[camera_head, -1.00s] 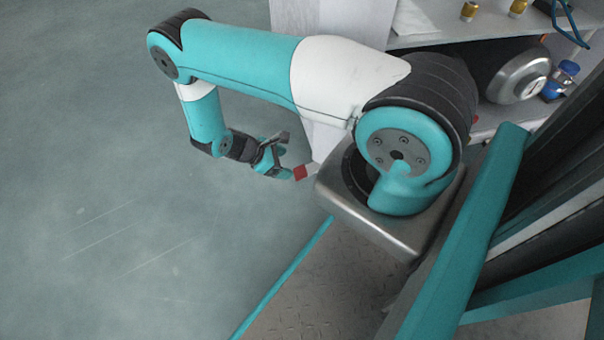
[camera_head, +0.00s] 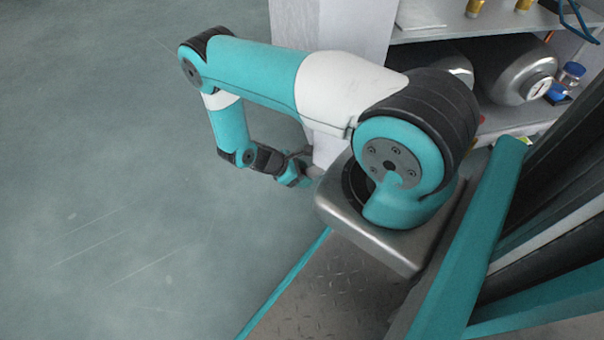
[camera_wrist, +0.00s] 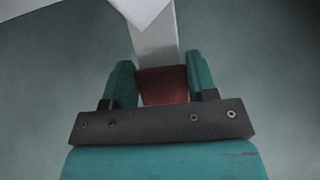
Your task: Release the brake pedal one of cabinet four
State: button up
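A red pedal (camera_wrist: 163,86) sits at the end of a pale flat bar (camera_wrist: 155,40) in the wrist view. My gripper (camera_wrist: 161,78) has its two teal fingers apart, one on each side of the red pedal. The fingers are very close to the pedal's sides; I cannot tell whether they touch it. In the head view my gripper (camera_head: 300,172) is beside the lower part of a white cabinet (camera_head: 335,70), where the pedal is hidden from sight.
A shelf (camera_head: 430,32) at the upper right holds brass-coloured fittings (camera_head: 474,7). Below it lie metal cylinders (camera_head: 520,80) and a blue-capped bottle (camera_head: 570,76). The grey floor on the left (camera_head: 90,150) is clear.

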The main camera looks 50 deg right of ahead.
aim_at(315, 170)
jog(key=shift+w, duration=0.1)
jog(key=c, duration=0.6)
notch_tip(315, 170, up, 4)
jog(key=p, duration=0.4)
jog(key=shift+w+a+r+p, duration=0.1)
jog(key=shift+r+p, duration=0.05)
jog(key=shift+p, duration=0.2)
jog(key=shift+r+p, duration=0.3)
jog(key=shift+f, duration=0.1)
jog(key=o, duration=1.3)
jog(key=shift+f, duration=0.1)
jog(key=p+v, duration=0.6)
jog(key=v, duration=1.1)
